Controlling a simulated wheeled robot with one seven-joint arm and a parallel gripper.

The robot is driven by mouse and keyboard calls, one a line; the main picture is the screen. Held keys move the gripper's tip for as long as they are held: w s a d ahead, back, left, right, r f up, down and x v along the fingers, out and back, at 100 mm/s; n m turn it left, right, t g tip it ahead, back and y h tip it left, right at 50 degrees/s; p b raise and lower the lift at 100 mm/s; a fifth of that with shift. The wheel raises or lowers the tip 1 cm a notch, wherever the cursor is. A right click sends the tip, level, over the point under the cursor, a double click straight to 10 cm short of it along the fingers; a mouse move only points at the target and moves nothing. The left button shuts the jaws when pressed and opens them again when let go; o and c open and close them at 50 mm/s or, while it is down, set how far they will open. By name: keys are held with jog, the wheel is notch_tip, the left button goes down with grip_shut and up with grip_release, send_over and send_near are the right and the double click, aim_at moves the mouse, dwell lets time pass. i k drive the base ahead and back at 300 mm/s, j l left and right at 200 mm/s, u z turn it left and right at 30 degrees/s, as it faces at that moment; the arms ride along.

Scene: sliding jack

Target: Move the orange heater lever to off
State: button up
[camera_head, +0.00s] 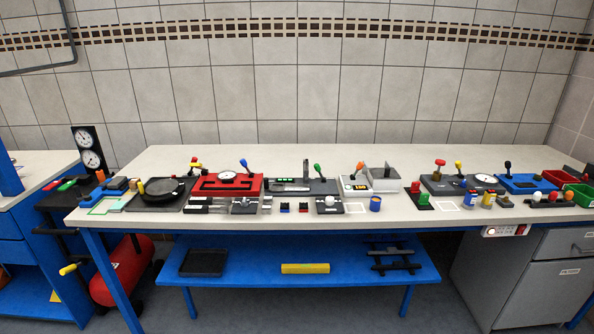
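An orange lever (359,168) stands up from a small white and grey unit (385,184) right of the middle of the workbench. It leans slightly to the right. The unit's front has a dark panel (350,180) with small coloured marks, too small to read, so I cannot tell which lever position is off. No labels are readable to confirm which one is the heater lever. My gripper is not in view.
The long workbench (300,155) has a clear back strip. A blue shelf (350,275) lies below.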

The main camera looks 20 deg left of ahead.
aim_at(360, 165)
jog(key=i+l+u, duration=0.1)
jog(key=l+u, duration=0.25)
jog(key=l, duration=0.3)
jog(key=l+u, duration=0.35)
jog(key=l, duration=0.35)
jog(key=l+u, duration=0.35)
jog(key=l, duration=0.35)
jog(key=i+j, duration=0.1)
jog(key=i, duration=0.55)
jog(key=i+j, duration=0.1)
jog(key=i, duration=0.6)
jog(key=i+z, duration=0.1)
jog(key=i, duration=0.55)
